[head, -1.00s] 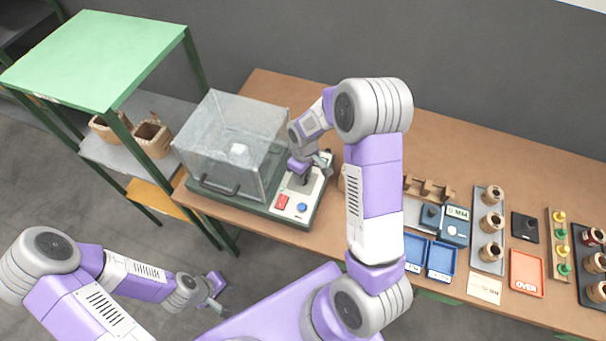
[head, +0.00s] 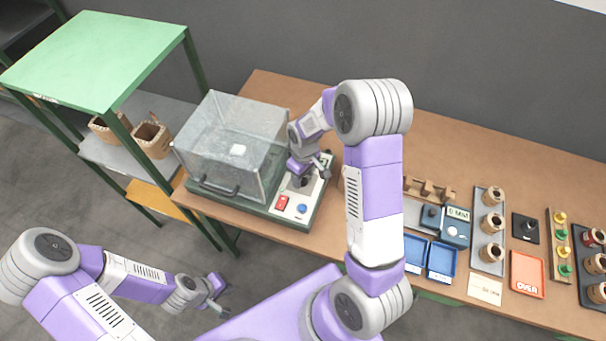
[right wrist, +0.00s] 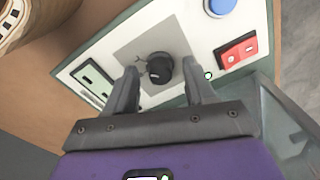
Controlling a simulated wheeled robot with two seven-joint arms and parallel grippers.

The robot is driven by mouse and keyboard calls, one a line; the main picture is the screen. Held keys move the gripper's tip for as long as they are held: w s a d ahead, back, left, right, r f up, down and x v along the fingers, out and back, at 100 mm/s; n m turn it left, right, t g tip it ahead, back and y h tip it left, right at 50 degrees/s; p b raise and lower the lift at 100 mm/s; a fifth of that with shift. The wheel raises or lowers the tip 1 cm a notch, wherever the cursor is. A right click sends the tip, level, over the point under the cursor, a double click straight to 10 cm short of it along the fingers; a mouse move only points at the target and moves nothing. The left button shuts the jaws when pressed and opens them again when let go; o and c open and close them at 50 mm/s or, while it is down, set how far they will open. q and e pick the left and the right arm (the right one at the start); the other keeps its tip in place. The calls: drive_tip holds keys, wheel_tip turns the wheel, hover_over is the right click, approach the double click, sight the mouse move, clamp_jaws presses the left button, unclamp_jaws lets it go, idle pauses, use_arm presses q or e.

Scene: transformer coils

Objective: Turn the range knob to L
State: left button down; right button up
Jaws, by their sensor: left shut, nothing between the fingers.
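The black round range knob (right wrist: 159,67) sits on a grey square plate on the pale control panel (right wrist: 95,60) in the right wrist view. A light mark shows on the knob, but the lettering around it is too small to read. My right gripper (right wrist: 160,72) is open, with one finger on each side of the knob and visible gaps between. In the head view my right gripper (head: 304,178) is over the panel and mostly hides the knob. My left gripper (head: 217,290) is shut and empty, low at the left, away from the table.
A red switch (right wrist: 236,51) and a blue button (right wrist: 219,5) are on the same panel. A clear-lidded box (head: 228,150) stands left of the panel. Blue trays (head: 441,260) and coils (head: 492,222) lie to the right. A green-topped shelf (head: 100,55) stands at left.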

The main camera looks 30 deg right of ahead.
sight(304, 177)
drive_tip(key=shift+d+r+p, duration=0.15)
drive_tip(key=shift+r+p, duration=0.35)
drive_tip(key=shift+r, duration=3.3)
drive_tip(key=shift+r, duration=0.1)
